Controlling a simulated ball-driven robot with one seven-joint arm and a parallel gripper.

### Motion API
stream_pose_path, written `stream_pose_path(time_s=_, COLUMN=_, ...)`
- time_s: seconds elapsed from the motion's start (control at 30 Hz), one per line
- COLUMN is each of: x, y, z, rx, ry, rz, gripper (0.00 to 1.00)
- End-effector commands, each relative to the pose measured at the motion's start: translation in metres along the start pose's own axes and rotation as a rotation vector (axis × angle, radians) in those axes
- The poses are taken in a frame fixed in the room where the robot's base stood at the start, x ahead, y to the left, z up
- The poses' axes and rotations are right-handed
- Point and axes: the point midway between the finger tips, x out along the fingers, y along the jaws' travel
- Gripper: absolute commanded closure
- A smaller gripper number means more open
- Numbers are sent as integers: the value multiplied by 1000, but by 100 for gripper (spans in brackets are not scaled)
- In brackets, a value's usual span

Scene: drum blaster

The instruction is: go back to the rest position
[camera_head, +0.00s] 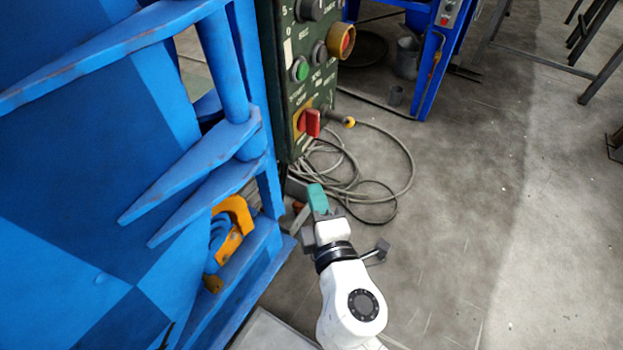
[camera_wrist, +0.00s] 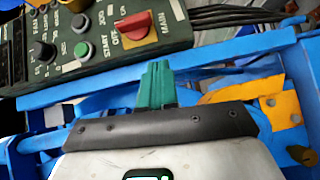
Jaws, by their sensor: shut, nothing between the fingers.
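My gripper (camera_head: 317,199) has teal fingers and sits at the end of my white arm, low in the middle of the head view. It is shut and empty. In the wrist view its teal fingers (camera_wrist: 157,84) stand together in front of the blue frame. The dark green control panel (camera_head: 305,80) hangs above my gripper in the head view and carries a red main switch (camera_head: 308,123) and a green start button (camera_head: 301,69). In the wrist view the red main switch (camera_wrist: 133,25) is just above the fingertips, with a visible gap between them.
The large blue machine (camera_head: 100,130) fills the left side, with pointed arms and an orange bracket (camera_head: 236,222) close to my gripper. Loose cables (camera_head: 345,170) lie on the floor behind my gripper. The grey floor (camera_head: 480,200) to the right is clear.

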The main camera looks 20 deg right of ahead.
Motion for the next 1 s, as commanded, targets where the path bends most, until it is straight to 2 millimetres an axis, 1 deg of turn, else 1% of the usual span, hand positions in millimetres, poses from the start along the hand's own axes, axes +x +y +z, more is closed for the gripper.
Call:
stream_pose_path(time_s=0.03, x=-5, y=0, z=0, rx=-1, ry=0, rz=-1, gripper=100)
stream_pose_path(time_s=0.1, x=-9, y=0, z=0, rx=0, ry=1, rz=0, gripper=100)
stream_pose_path(time_s=0.2, x=-12, y=0, z=0, rx=1, ry=0, rz=0, gripper=100)
stream_pose_path(time_s=0.77, x=-12, y=0, z=0, rx=0, ry=0, rz=1, gripper=100)
stream_pose_path(time_s=0.8, x=-12, y=-1, z=4, rx=11, ry=-11, rz=-4, gripper=100)
stream_pose_path(time_s=0.87, x=-11, y=-3, z=18, rx=53, ry=-54, rz=-25, gripper=100)
stream_pose_path(time_s=0.97, x=-12, y=-14, z=61, rx=186, ry=-184, rz=-93, gripper=100)
stream_pose_path(time_s=1.0, x=-16, y=-22, z=82, rx=259, ry=-252, rz=-135, gripper=100)
